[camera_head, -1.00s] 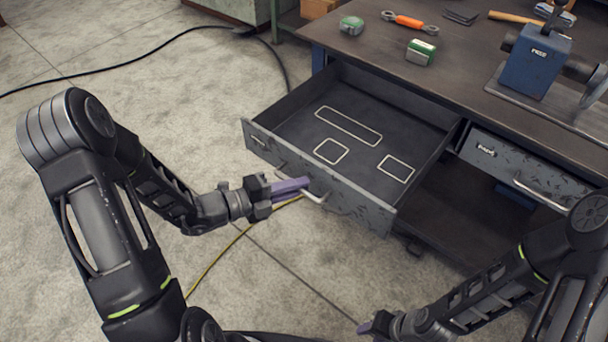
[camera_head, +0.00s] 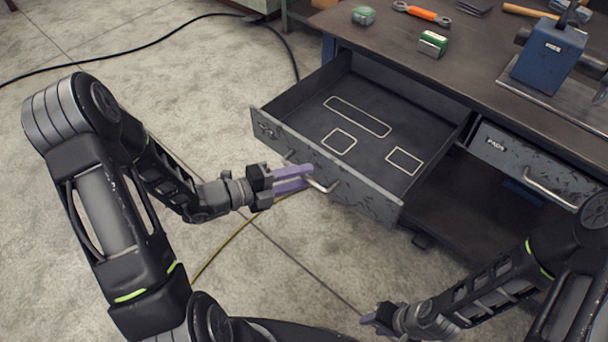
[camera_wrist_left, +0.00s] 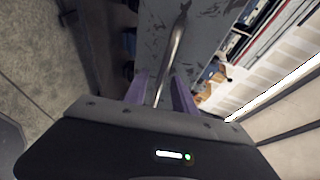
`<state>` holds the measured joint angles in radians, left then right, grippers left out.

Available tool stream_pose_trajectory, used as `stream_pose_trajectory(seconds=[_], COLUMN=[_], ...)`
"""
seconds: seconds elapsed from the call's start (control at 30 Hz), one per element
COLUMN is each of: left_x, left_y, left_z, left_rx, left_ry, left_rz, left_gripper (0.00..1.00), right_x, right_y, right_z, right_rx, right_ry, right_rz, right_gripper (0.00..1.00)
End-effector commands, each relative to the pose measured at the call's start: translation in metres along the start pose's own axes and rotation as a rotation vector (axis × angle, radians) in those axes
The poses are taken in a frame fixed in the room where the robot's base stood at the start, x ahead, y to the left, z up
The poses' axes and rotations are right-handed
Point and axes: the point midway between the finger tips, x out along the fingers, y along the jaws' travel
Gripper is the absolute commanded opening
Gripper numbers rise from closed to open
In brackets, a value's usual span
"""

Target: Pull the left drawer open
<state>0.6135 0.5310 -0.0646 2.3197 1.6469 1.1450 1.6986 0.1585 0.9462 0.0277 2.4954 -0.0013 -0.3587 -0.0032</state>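The left drawer (camera_head: 366,198) stands well out from the workbench, and its dark floor with white outlines is bare. Its bar handle (camera_head: 320,186) is on the front panel. My left gripper (camera_head: 308,177) is at the handle with its purple fingers spread apart. In the left wrist view, the handle bar (camera_wrist_left: 177,45) runs between the two fingers (camera_wrist_left: 160,86), with gaps beside it. My right gripper (camera_head: 369,319) is low at the bottom, away from the drawer, and its fingers are too small to read.

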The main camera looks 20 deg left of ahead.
Motion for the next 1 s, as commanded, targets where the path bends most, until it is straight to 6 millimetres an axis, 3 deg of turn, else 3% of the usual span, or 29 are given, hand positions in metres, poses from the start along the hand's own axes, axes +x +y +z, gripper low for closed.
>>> stream_pose_trajectory(seconds=[0.4,1.0], left_x=[-0.062,-0.067], left_y=[0.0,0.0], left_z=[0.0,0.0], left_rx=[0.0,0.001], left_ry=[-0.002,0.0], left_rz=[0.002,0.001], left_gripper=[0.32,0.32], right_x=[-0.005,-0.005], right_y=[-0.002,-0.002], right_z=[0.0,0.0], right_rx=[0.0,0.0], right_ry=[0.0,0.0], right_rz=[0.0,0.0], right_gripper=[0.36,0.36])
